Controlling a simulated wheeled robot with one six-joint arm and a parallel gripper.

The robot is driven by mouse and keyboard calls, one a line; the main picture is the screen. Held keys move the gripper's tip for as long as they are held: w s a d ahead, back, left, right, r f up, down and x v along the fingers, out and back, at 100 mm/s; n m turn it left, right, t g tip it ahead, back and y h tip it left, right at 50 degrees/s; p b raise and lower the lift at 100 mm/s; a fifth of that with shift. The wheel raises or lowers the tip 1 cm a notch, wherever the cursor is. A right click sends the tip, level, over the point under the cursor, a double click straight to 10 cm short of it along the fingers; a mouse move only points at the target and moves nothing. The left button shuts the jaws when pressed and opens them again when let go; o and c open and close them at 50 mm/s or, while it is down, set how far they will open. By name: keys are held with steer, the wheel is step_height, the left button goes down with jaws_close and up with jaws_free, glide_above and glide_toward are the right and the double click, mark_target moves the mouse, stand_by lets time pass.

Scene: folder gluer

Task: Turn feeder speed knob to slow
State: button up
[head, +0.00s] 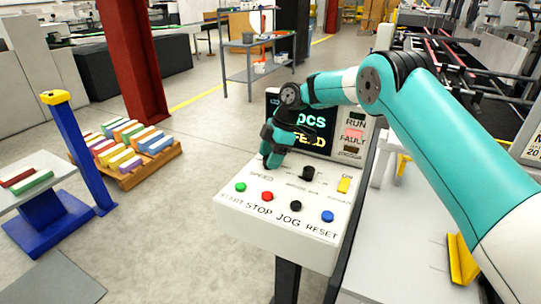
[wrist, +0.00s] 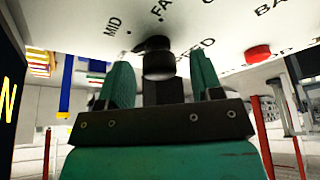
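The feeder speed knob (wrist: 158,62) is a black round knob on the white panel face, seen in the wrist view beside printing that reads MID and part of FAST. My gripper (wrist: 160,68) has its two teal fingers apart, one on each side of the knob, with a visible gap on both sides. In the head view my gripper (head: 268,160) is down at the panel's upper left, above the SPEED print, and hides the knob. Which mark the knob points to cannot be told.
The control panel (head: 227,207) carries green (head: 240,187), red (head: 267,196), black (head: 295,206) and blue (head: 327,216) buttons, another black knob (head: 308,173) and a yellow switch (head: 344,185). A display (head: 310,122) stands behind. A blue post (head: 80,150) and a pallet of colored stacks (head: 140,172) are left.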

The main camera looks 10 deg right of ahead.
step_height(320, 180, up, 20)
steer(key=p, duration=1.1)
steer(key=shift+p, duration=0.4)
steer(key=s+a+r+m+b, duration=0.2)
steer(key=s+r+m, duration=0.2)
steer(key=s, duration=0.5)
steer(key=s+a+r+m+b, duration=0.1)
steer(key=s+r+m+b, duration=0.25)
steer(key=s, duration=0.65)
steer(key=s+d+f+m+b, duration=0.1)
steer(key=s+d+f+m, duration=0.1)
steer(key=s, duration=0.9)
steer(key=s+d+f+m, duration=0.3)
steer(key=s+f, duration=0.2)
steer(key=s, duration=0.6)
steer(key=shift+t+b, duration=0.3)
steer(key=shift+b, duration=0.1)
